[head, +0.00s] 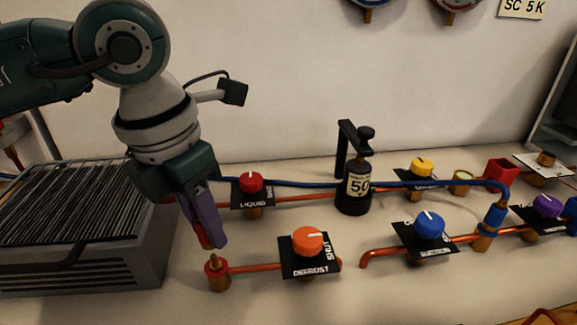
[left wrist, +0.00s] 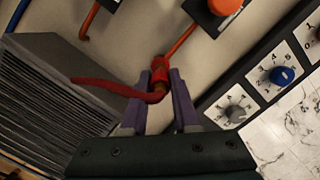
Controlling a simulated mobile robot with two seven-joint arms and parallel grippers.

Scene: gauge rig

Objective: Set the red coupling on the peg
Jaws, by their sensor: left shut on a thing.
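The red coupling (head: 203,236) is on the end of a red hose (left wrist: 105,87), between the purple fingers of my left gripper (head: 210,238). The gripper is shut on it and is tilted. The peg (head: 216,274) has a brass tip and a red collar and stands at the left end of the copper pipe. In the head view the fingertips are just above the peg's tip, with a small gap in the picture. In the left wrist view the gripper (left wrist: 164,84) points at the peg's red collar; whether coupling and peg touch is unclear there. Fingers hide much of the coupling.
A grey finned unit (head: 145,262) stands left of the peg. The orange DEFROST knob (head: 307,241) is right of it, with a red knob (head: 251,183) behind. A blue hose (head: 300,184) runs to a blue coupling (head: 494,216). A black bottle (head: 354,190) stands farther back.

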